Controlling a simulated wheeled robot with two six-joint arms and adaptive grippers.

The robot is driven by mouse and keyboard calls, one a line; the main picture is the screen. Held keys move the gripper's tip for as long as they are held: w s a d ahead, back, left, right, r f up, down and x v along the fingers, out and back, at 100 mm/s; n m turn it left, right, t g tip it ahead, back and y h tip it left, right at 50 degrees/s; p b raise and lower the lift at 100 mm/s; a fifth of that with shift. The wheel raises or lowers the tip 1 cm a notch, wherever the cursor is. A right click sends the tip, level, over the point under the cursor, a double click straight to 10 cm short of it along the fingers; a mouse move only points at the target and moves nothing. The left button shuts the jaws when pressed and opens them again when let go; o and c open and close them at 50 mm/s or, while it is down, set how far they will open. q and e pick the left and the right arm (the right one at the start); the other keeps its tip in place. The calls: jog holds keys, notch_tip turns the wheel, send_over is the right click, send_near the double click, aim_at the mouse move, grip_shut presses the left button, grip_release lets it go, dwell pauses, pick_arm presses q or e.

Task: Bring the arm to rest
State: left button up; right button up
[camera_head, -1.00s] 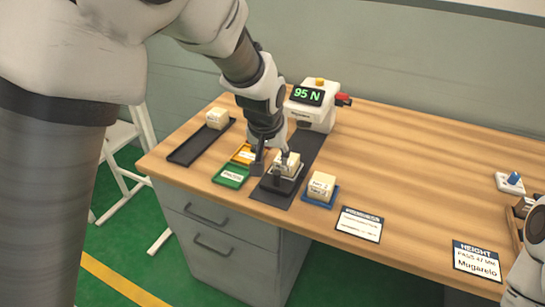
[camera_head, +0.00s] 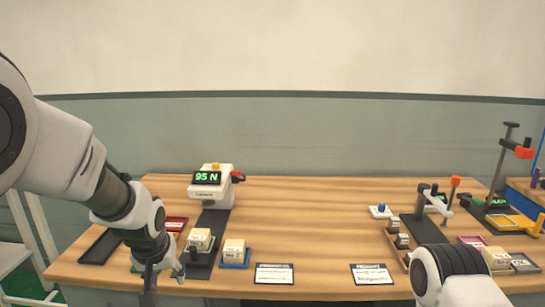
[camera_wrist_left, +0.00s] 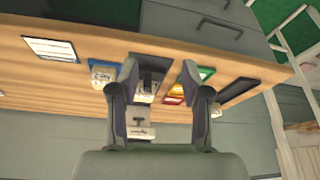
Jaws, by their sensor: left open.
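My left gripper (camera_head: 164,277) hangs at the table's front left edge in the head view, open and empty. In the left wrist view its two fingers (camera_wrist_left: 159,70) are spread, with nothing held between them. A cream block (camera_head: 200,238) sits on the black plate of the force tester (camera_head: 209,186), whose display reads 95 N. The gripper is left of this block and apart from it. Another cream block (camera_head: 235,248) sits on a blue tray (camera_head: 234,265). Part of my right arm shows at lower right; its gripper is out of view.
A black tray (camera_head: 100,247) lies at the left, partly behind my left arm. Red, yellow and green trays are partly hidden there. Two label cards (camera_head: 274,273) lie near the front edge. Several fixtures and blocks crowd the right side. The table's middle is clear.

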pick_arm(q)
jog(key=s+a+f+g+p, duration=0.1)
jog(key=s+f+g, duration=0.2)
jog(key=s+f, duration=0.5)
jog(key=s+f+g+p, duration=0.1)
jog(key=s+f+g, duration=0.3)
jog(key=f, duration=0.8)
jog(key=s+a+f+h+p, duration=0.1)
jog(key=s+f, duration=0.4)
jog(key=s, duration=0.6)
jog(key=s+a+f+p, duration=0.1)
jog(key=s+f, duration=0.5)
jog(key=s, duration=0.5)
jog(key=w+t, duration=0.1)
jog(key=w+m+t, duration=0.1)
jog(key=w, duration=0.1)
jog(key=shift+w+r+t, duration=0.3)
jog(key=shift+r+t, duration=0.05)
jog(key=shift+t, duration=0.05)
pick_arm(e)
jog(key=r, duration=0.4)
jog(key=shift+w, duration=0.25)
